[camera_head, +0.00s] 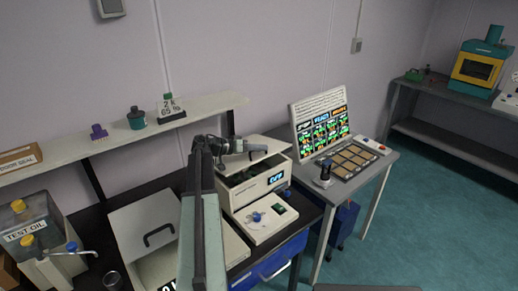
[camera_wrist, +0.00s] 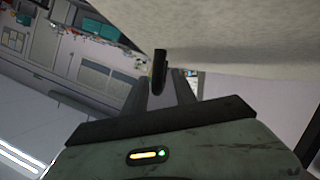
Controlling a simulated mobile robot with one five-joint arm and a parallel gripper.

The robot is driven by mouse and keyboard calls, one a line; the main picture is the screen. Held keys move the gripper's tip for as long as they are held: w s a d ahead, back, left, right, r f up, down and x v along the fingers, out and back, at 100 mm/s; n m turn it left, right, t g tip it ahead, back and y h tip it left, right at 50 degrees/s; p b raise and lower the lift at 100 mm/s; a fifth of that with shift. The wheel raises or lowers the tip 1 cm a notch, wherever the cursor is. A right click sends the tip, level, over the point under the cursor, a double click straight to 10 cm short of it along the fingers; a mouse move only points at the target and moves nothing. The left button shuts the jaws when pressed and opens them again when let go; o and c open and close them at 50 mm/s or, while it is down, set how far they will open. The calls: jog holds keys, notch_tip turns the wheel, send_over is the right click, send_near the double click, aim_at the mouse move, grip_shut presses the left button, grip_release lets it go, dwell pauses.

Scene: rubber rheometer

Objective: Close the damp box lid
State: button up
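A white box (camera_head: 146,268) at the lower left stands open. Its pale lid (camera_head: 130,216), with a black handle (camera_head: 158,235), is tilted up behind the opening. I take it for the damp box, but its label is mostly cut off and hidden by my arm. My gripper (camera_head: 236,146) is to the right of this lid, above the left part of a white instrument. In the wrist view my gripper (camera_wrist: 160,75) is right beside or under a broad pale surface (camera_wrist: 235,40). Its fingers are dark and partly hidden, and I see nothing clearly held.
The white instrument (camera_head: 262,222) has a lit display and a raised pale top with a dark handle. A shelf (camera_head: 205,107) with small items runs behind. A test oil container (camera_head: 28,230) stands at far left. A screen (camera_head: 320,120) and sample tray (camera_head: 350,160) are right.

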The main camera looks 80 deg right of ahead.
aim_at(242, 162)
jog(key=shift+w, duration=0.1)
jog(key=p+v, duration=0.2)
jog(key=v, duration=0.5)
jog(key=shift+r, duration=0.15)
jog(key=shift+w+a, duration=0.25)
